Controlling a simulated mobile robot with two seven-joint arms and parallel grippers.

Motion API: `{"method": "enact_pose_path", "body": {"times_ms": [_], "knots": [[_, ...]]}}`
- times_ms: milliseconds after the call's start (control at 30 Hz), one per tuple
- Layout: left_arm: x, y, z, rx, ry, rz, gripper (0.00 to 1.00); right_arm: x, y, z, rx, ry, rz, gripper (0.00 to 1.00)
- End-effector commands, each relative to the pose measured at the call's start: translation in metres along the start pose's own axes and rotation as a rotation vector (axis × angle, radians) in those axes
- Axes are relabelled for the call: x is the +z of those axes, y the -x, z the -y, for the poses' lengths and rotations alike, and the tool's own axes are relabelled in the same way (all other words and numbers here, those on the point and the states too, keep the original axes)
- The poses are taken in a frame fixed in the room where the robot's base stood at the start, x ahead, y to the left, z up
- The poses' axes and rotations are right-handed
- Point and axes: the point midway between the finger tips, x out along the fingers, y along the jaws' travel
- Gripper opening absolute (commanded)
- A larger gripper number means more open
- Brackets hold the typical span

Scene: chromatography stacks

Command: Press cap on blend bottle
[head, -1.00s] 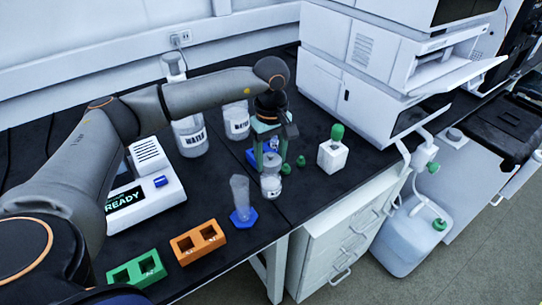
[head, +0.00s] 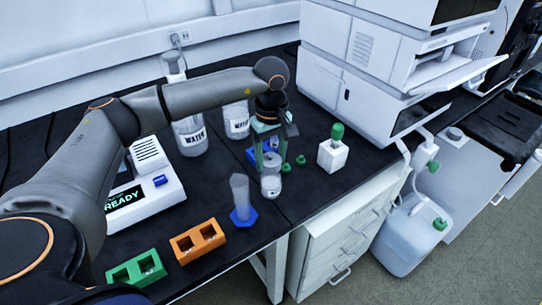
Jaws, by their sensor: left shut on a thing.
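A small clear bottle (head: 271,185) with a pale label stands upright near the front edge of the black bench. My left gripper (head: 271,162) points down over it, with its fingers on either side of the bottle's top. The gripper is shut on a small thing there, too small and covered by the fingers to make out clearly. Whether that thing touches the bottle's rim cannot be told. Two small green caps, one nearer (head: 286,168) and one farther (head: 301,160), lie on the bench just right of the bottle. My right gripper is out of view.
A white block with a green top (head: 332,154) stands to the right. A blue-footed cylinder (head: 241,200), an orange rack (head: 198,241), a green rack (head: 137,270) and a "READY" device (head: 150,203) stand left. Water bottles (head: 190,137) stand behind.

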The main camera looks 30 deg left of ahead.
Motion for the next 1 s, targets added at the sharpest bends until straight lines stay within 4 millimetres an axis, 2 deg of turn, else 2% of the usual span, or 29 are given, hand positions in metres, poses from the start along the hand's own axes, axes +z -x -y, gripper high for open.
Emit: {"method": "enact_pose_path", "body": {"times_ms": [100, 133, 400, 633, 1000], "knots": [[0.0002, 0.0001, -0.0001, 0.000, 0.000, 0.000, 0.02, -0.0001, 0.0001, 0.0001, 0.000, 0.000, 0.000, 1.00], [0.0002, 0.0001, -0.0001, 0.000, 0.000, 0.000, 0.65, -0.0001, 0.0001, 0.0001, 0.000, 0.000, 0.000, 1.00], [0.0002, 0.0000, -0.0001, 0.000, 0.000, 0.000, 0.96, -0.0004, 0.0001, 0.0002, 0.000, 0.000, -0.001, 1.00], [0.0002, 0.0000, -0.0001, 0.000, 0.000, 0.000, 1.00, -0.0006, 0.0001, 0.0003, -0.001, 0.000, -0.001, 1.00], [0.0001, 0.0042, -0.0001, 0.000, 0.000, 0.000, 1.00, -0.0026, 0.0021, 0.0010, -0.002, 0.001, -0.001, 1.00]]}}
